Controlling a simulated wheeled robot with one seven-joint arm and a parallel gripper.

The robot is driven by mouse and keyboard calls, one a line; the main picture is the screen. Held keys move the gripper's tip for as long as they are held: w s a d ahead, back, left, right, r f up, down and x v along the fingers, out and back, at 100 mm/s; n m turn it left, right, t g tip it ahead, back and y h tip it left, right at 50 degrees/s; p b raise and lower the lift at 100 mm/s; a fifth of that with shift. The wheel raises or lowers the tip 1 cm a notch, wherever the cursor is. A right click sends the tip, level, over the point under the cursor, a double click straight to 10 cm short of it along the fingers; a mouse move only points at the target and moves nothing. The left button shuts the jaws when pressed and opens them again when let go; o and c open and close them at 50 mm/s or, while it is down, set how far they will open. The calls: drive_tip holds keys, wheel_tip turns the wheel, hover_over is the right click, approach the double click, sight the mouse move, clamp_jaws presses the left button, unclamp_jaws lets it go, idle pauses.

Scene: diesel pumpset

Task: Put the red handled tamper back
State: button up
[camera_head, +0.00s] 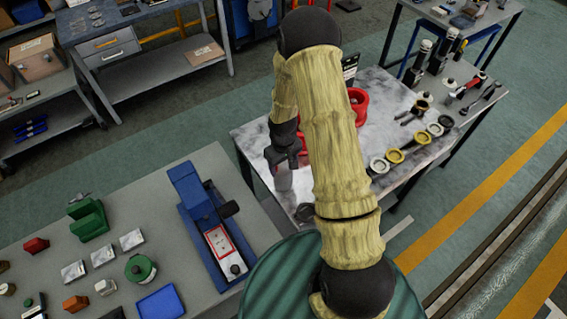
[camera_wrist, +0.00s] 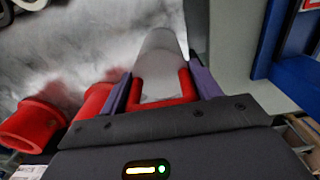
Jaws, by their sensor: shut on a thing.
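My gripper (camera_head: 286,155) hangs pointing down over the left part of the marbled table (camera_head: 247,137). It is shut on the red handled tamper. The tamper's pale grey cylindrical body (camera_head: 283,181) shows below the fingers in the head view. In the wrist view the grey body (camera_wrist: 158,55) points away from the gripper (camera_wrist: 162,92), with red at its near end between the two purple fingers. Most of the handle is hidden by the gripper. I cannot tell whether the tamper's far end touches the table.
Red ring-shaped parts (camera_head: 358,98) stand on the marbled table, and red parts (camera_wrist: 32,125) lie left of the gripper in the wrist view. Several tools and rings (camera_head: 395,157) line the table's right side. A blue press (camera_head: 190,190) stands on the grey bench at left.

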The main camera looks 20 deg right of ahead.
drive_tip(key=shift+w+d+f, duration=0.1)
drive_tip(key=shift+f, duration=0.2)
drive_tip(key=shift+f, duration=0.15)
drive_tip(key=o, duration=1.6)
wheel_tip(320, 180, up, 12)
drive_tip(key=b, duration=0.3)
drive_tip(key=shift+b, duration=0.35)
drive_tip(key=shift+r, duration=0.2)
